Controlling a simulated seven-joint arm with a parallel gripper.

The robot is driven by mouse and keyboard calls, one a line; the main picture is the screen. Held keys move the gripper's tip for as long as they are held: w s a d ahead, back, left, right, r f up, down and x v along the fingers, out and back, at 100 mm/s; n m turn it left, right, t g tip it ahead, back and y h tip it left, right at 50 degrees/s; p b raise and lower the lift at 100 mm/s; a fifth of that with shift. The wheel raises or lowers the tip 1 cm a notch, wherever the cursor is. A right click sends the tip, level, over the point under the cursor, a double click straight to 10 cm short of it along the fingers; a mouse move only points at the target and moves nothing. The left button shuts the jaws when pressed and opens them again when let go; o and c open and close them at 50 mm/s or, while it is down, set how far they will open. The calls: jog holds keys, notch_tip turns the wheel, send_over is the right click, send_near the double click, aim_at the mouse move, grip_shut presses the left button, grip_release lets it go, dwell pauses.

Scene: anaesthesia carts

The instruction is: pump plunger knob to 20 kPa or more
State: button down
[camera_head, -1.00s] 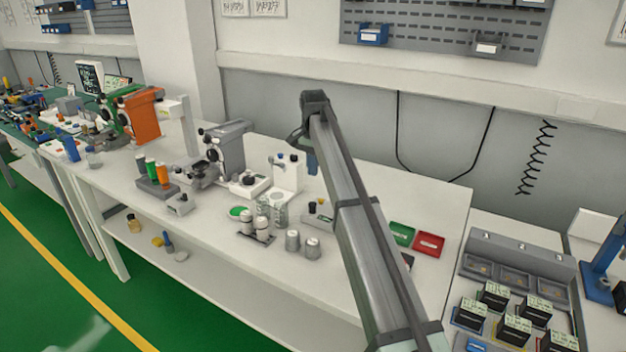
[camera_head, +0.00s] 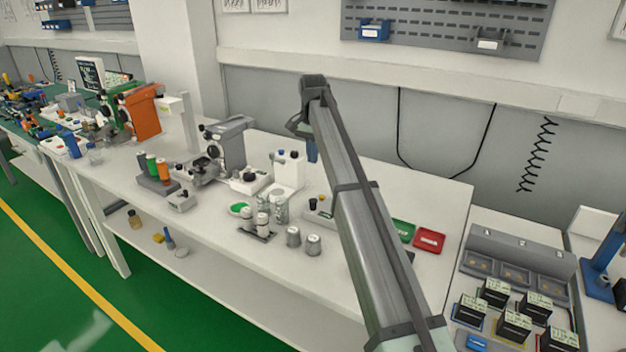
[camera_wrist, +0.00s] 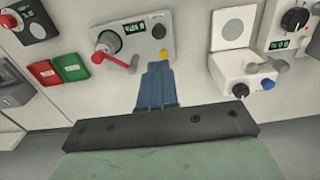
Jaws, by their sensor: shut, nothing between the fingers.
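A grey unit (camera_wrist: 125,48) lies just ahead of my gripper in the wrist view. It has a green-lit display (camera_wrist: 134,27), a red lever (camera_wrist: 118,60) on a round dial and a yellow button (camera_wrist: 163,54). I cannot read the display for certain. I cannot tell which part is the plunger knob. A white unit (camera_wrist: 232,66) with a black knob (camera_wrist: 240,90), a grey lever and a blue knob (camera_wrist: 267,84) is to the right. My gripper (camera_wrist: 157,68) has blue fingers, shut and empty, their tips by the yellow button; contact is unclear. In the head view my arm mostly hides it.
A green tray (camera_wrist: 44,72) and a red tray (camera_wrist: 75,67) lie left of the grey unit in the wrist view. Grey canisters (camera_head: 293,236), a grey machine (camera_head: 228,145) and an orange one (camera_head: 143,110) share the white bench. The bench front is partly clear.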

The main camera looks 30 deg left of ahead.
aim_at(313, 200)
dwell(0.3)
notch_tip(313, 200, down, 14)
jog(key=shift+r, duration=0.15)
dwell(0.5)
jog(key=shift+f, duration=1.15)
notch_tip(313, 200, up, 14)
jog(key=shift+r, duration=0.15)
dwell(1.6)
